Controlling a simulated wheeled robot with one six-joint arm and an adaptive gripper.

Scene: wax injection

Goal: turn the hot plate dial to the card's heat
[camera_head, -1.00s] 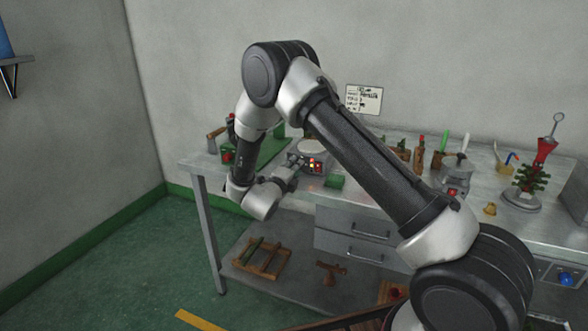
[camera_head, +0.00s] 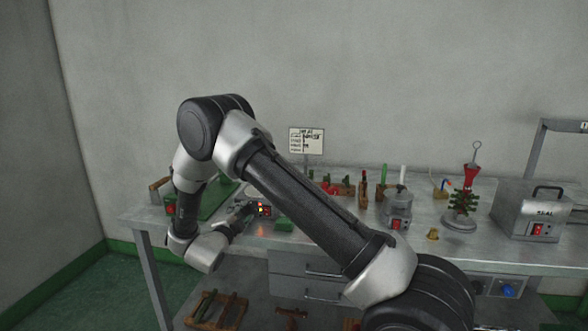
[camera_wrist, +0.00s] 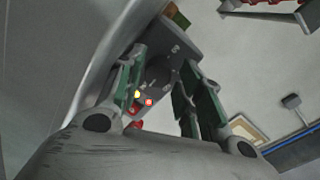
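The hot plate (camera_head: 262,209) stands on the bench at the left, with small lit red and yellow lights on its front; my arm and gripper hide part of it. My gripper (camera_head: 241,213) is at its front. In the wrist view my gripper (camera_wrist: 160,85) has its two green-padded fingers apart, with the hot plate's dark front (camera_wrist: 172,48) and lights between and beyond them. The dial is not clearly made out; I cannot tell whether the fingers touch it. The white card (camera_head: 306,141) stands upright at the back of the bench; its heading seems to read heat, but its lines are too small to read.
A green block (camera_head: 284,225) lies right of the hot plate. A green mat (camera_head: 217,199) lies behind my wrist.

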